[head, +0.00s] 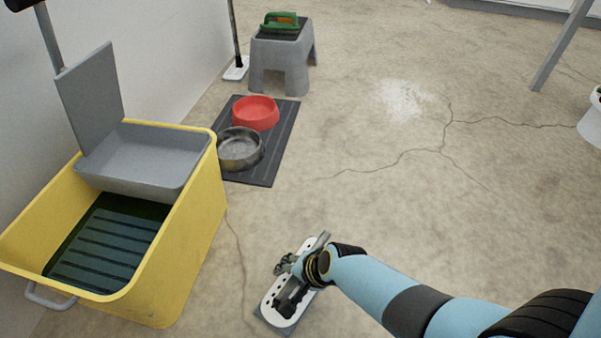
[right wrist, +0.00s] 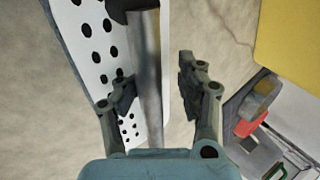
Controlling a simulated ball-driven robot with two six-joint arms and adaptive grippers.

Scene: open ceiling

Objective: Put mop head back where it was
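The mop head (head: 270,307) is a white plate with dark holes over a grey pad, low on the floor at the bottom middle of the head view. It also shows in the right wrist view (right wrist: 93,28), with a grey metal bar (right wrist: 149,75) along it. My right gripper (head: 290,266) is at the mop head's far end, partly hiding it. In the right wrist view the gripper's fingers (right wrist: 156,78) are spread apart, with the bar between them and a gap before the right finger. My left gripper is not in view.
A yellow mop bucket (head: 190,255) with a grey wringer (head: 150,160) stands left. Beyond it are a dark mat (head: 272,155) with a red bowl (head: 255,112) and metal bowl (head: 240,150), a grey stool (head: 282,66) holding a green brush (head: 281,20). Open floor lies at centre.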

